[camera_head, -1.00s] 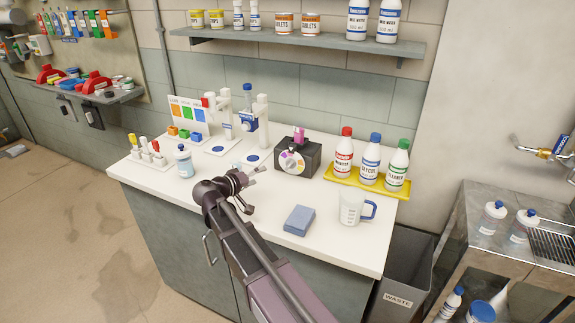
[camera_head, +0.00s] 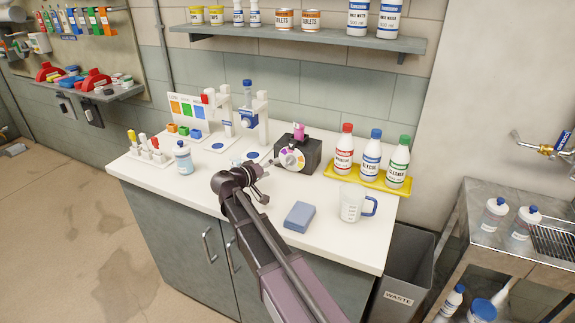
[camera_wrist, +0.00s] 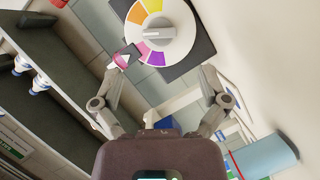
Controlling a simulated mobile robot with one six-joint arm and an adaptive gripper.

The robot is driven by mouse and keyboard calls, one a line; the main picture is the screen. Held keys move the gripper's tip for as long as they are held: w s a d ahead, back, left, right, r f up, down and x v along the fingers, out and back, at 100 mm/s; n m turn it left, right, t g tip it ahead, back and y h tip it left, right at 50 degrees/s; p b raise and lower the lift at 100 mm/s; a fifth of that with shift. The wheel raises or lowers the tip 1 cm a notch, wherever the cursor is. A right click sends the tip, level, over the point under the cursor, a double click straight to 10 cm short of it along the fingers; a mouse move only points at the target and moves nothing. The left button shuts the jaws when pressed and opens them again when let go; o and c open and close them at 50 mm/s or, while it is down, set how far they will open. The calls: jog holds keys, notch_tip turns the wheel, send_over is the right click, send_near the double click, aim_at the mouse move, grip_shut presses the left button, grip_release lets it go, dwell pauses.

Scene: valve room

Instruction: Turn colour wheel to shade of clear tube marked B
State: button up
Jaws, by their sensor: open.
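The colour wheel (camera_head: 291,160) is a white disc with coloured segments and a pale central knob, on the front of a dark box (camera_head: 311,153) on the bench. Pink tubes (camera_head: 299,131) stand on top of the box; no B mark is readable. In the wrist view the wheel (camera_wrist: 156,32) shows yellow, orange and purple segments and a grey knob bar (camera_wrist: 159,34). A pink item (camera_wrist: 123,60) shows beside its rim. My gripper (camera_wrist: 158,85) is open and empty, its fingers spread short of the wheel. In the head view my gripper (camera_head: 262,176) is in front of the box, lower left of the wheel.
A yellow tray (camera_head: 340,173) with three bottles stands right of the box. A blue sponge (camera_head: 299,217) and a measuring jug (camera_head: 352,204) are at the bench front. Stands and a small bottle (camera_head: 183,158) are to the left. A shelf (camera_head: 300,41) hangs above.

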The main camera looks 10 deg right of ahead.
aim_at(288, 161)
jog(key=shift+b+x, duration=0.65)
jog(key=shift+x, duration=3.3)
jog(key=c, duration=1.2)
jog(key=shift+o, duration=0.2)
